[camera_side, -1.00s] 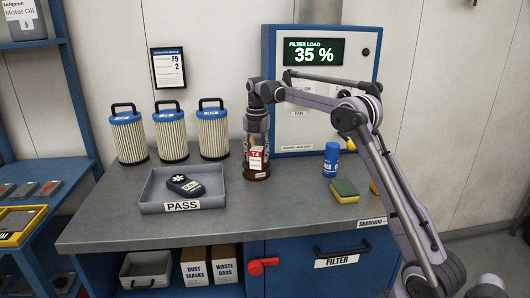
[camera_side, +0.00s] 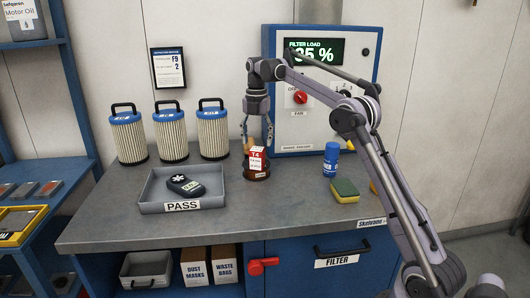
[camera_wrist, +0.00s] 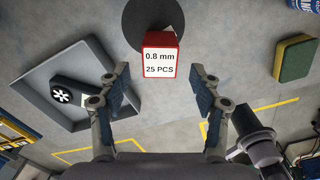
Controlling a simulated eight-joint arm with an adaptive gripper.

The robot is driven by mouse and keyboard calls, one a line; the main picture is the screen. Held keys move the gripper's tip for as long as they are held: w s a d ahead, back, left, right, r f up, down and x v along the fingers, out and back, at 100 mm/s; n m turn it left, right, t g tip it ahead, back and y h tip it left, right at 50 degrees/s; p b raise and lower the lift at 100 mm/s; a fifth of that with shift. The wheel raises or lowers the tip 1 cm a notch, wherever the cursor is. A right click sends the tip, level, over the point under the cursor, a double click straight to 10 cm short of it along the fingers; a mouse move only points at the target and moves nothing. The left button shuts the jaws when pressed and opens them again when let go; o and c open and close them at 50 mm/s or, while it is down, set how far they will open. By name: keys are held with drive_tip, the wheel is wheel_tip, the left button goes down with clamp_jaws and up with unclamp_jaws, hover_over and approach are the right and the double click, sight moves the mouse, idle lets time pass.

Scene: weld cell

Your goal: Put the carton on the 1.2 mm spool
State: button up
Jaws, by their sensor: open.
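The carton (camera_side: 257,160) is a small red and white box marked T4. It stands upright on a low, round, dark red-brown spool (camera_side: 257,175) on the bench. In the wrist view the carton (camera_wrist: 160,57) reads "0.8 mm, 25 PCS" and sits over a dark disc (camera_wrist: 142,16), near its lower edge in the picture. The spool's size marking is not readable. My gripper (camera_side: 258,139) is open and empty, pointing down above the carton. In the wrist view its fingertips (camera_wrist: 160,75) stand apart either side of the carton, not touching it.
A grey PASS tray (camera_side: 152,205) holding a dark device (camera_side: 185,185) lies left. Filter cartridges (camera_side: 171,135) stand behind. A blue can (camera_side: 331,160) and a sponge (camera_side: 345,190) stand right. The filter cabinet (camera_side: 315,125) is behind my arm. Bench in front is clear.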

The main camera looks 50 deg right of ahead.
drive_tip(key=shift+r, duration=0.85)
drive_tip(key=shift+s+a+r+m, duration=0.1)
drive_tip(key=shift+a+r+m, duration=0.15)
drive_tip(key=shift+a+m, duration=0.1)
drive_tip(key=s+a+r+m+t, duration=0.3)
drive_tip(key=s+a+m+t, duration=0.1)
drive_tip(key=s+a+m, duration=0.85)
drive_tip(key=s+a+f+m+t, duration=0.3)
drive_tip(key=s+a+f+m, duration=0.6)
drive_tip(key=s+f, duration=0.3)
drive_tip(key=shift+s+a, duration=0.4)
drive_tip(key=shift+s, duration=0.25)
